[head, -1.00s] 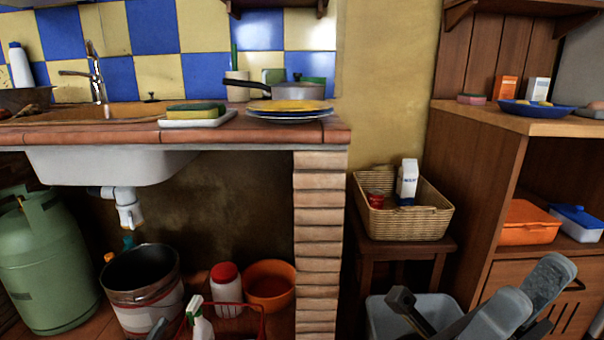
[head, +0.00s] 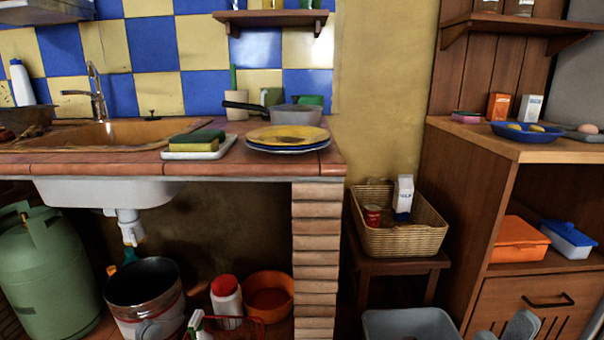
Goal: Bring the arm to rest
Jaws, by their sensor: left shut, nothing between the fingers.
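The brick counter (head: 200,167) fills the left, with plates, a sponge and a pan on it. A basket (head: 405,238) sits on a stool. The cabinet top holds a blue plate (head: 525,138). A bucket (head: 145,290) and gas cylinder (head: 42,270) stand below.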

